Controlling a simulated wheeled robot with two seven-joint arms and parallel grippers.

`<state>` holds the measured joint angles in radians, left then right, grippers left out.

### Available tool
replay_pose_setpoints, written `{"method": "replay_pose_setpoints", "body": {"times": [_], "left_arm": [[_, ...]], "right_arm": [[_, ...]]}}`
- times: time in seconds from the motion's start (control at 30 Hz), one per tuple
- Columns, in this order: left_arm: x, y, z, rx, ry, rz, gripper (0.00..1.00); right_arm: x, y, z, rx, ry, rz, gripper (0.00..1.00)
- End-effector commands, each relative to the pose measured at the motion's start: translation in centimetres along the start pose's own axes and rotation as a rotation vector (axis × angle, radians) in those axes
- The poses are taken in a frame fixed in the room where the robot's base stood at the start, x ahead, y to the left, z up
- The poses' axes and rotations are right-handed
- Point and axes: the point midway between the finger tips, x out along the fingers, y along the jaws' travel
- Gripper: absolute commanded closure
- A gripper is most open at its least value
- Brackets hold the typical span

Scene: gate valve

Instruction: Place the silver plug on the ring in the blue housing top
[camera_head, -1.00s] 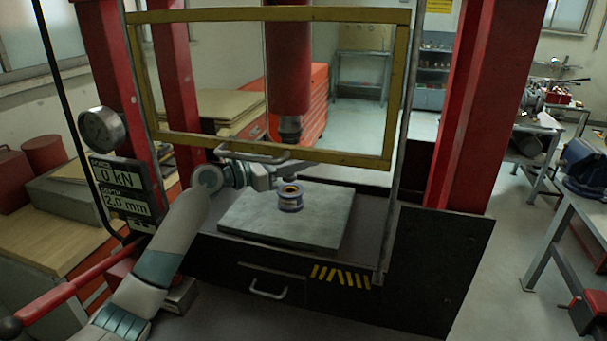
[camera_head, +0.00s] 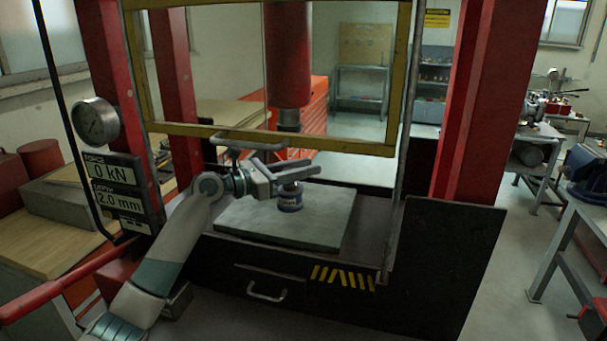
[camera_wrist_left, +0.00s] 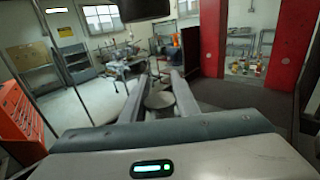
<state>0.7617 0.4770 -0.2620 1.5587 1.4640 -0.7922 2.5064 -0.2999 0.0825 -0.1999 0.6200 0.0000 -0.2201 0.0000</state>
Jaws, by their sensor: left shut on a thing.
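The blue housing (camera_head: 289,206) stands upright on the grey plate of the press. My left gripper (camera_head: 306,169) reaches in from the left just over the housing, its fingers pointing right. It is shut on the silver plug (camera_head: 290,188), which hangs below the fingers at the housing's top. In the left wrist view the round top of the plug (camera_wrist_left: 160,99) shows between the two fingers. The plug and fingers hide the ring and the housing's opening; I cannot tell whether the plug touches the ring. My right gripper is not in view.
The red press ram (camera_head: 289,60) hangs above and behind the gripper. The yellow guard frame (camera_head: 290,138) crosses just above the gripper. The grey plate (camera_head: 330,225) is clear around the housing. Red press columns (camera_head: 470,120) stand at the sides.

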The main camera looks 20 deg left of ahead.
Motion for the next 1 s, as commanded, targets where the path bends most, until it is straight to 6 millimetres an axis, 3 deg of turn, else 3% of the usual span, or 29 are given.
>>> {"method": "replay_pose_setpoints", "body": {"times": [0.33, 0.37, 0.43, 0.83, 1.0], "left_arm": [[0.0, 0.0, -0.1, -0.001, -0.001, 0.000, 1.00], [0.0, 0.0, -0.2, -0.001, 0.000, 0.000, 0.68], [0.0, 0.0, -0.2, -0.001, 0.000, 0.000, 0.54], [-0.1, 0.0, 0.1, 0.001, 0.000, 0.000, 0.54], [-1.6, 0.1, 0.2, -0.001, 0.002, 0.002, 0.54]], "right_arm": [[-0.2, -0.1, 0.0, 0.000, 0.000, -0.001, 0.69], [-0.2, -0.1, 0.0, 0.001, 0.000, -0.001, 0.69], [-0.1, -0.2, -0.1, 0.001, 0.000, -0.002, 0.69], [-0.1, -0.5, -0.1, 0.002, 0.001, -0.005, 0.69], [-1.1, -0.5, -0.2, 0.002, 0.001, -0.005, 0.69]]}}
